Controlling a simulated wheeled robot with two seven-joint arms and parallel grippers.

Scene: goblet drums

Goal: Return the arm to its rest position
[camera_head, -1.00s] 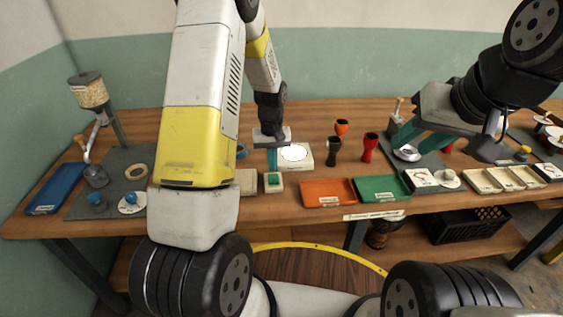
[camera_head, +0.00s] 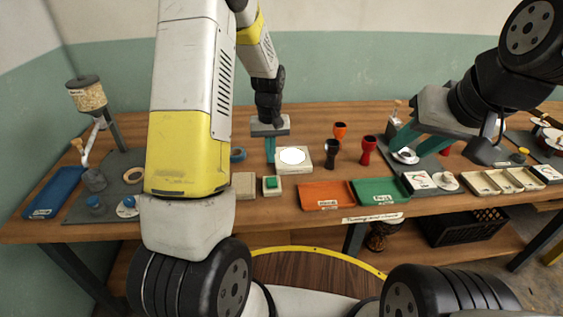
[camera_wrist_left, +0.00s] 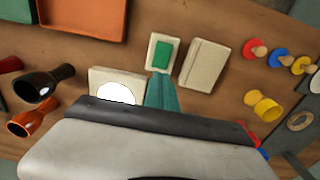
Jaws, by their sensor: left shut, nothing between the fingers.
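My left gripper (camera_head: 270,150) hangs over the middle of the wooden table, its teal fingers pointing down and shut with nothing between them. It is just left of a cream box with a white disc (camera_head: 293,159) on top. In the left wrist view the shut fingers (camera_wrist_left: 161,90) show beside that box, near a small cream box with a green pad (camera_wrist_left: 162,54). My left arm (camera_head: 190,100) fills the left-middle of the head view. My right gripper (camera_head: 421,139) is at the right, over the table near a metal dish (camera_head: 405,156); its fingertips are partly hard to make out.
Goblet drums stand on the table: orange (camera_head: 340,131), dark (camera_head: 332,154) and red (camera_head: 368,151). An orange tray (camera_head: 326,195) and a green tray (camera_head: 380,191) lie along the front edge. A blue tray (camera_head: 54,193) and a hopper stand (camera_head: 88,96) are at the left.

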